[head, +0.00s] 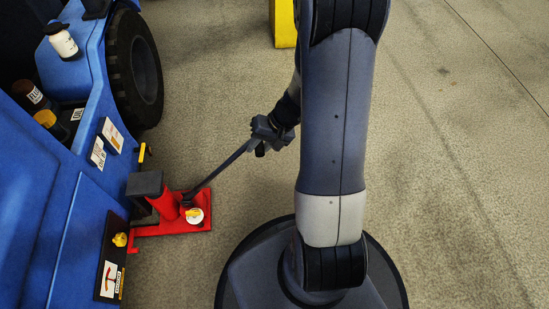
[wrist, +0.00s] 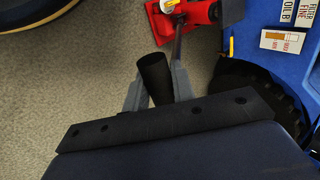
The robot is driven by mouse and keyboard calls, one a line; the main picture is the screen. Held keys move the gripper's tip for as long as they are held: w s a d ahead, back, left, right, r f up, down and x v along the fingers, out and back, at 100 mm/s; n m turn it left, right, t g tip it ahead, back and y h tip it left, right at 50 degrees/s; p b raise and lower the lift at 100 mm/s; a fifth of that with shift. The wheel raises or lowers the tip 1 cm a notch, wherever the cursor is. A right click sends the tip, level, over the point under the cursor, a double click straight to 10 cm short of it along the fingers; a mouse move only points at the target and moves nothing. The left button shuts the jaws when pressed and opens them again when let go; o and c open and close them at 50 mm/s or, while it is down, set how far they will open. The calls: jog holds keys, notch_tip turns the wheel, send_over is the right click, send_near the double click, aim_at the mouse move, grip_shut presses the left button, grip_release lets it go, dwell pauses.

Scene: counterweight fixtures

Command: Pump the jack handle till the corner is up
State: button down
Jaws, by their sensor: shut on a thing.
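The red jack (head: 170,206) stands on the floor against the side of the blue vehicle (head: 72,205), with a dark block (head: 145,184) at its top. I cannot tell whether the block bears on the vehicle. The jack handle (head: 222,168) is a dark bar slanting up and right from the jack. My gripper (head: 262,140) is shut on its outer end. In the wrist view my gripper (wrist: 153,92) has a finger on each side of the black handle grip (wrist: 153,76). The red jack (wrist: 188,12) is at the top there, partly cut off.
The vehicle's black wheel (head: 140,70) is beyond the jack. Bottles and small boxes (head: 110,135) sit on the vehicle's ledge. A white round item with a yellow top (head: 194,214) is at the jack's base. A yellow object (head: 285,25) stands at the back. The floor right of my arm is clear.

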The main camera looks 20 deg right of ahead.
jog(key=s+d+f+y+b, duration=0.1)
jog(key=d+f+b, duration=0.4)
jog(key=b, duration=0.1)
jog(key=shift+s+y, duration=0.25)
jog(key=shift+y, duration=0.15)
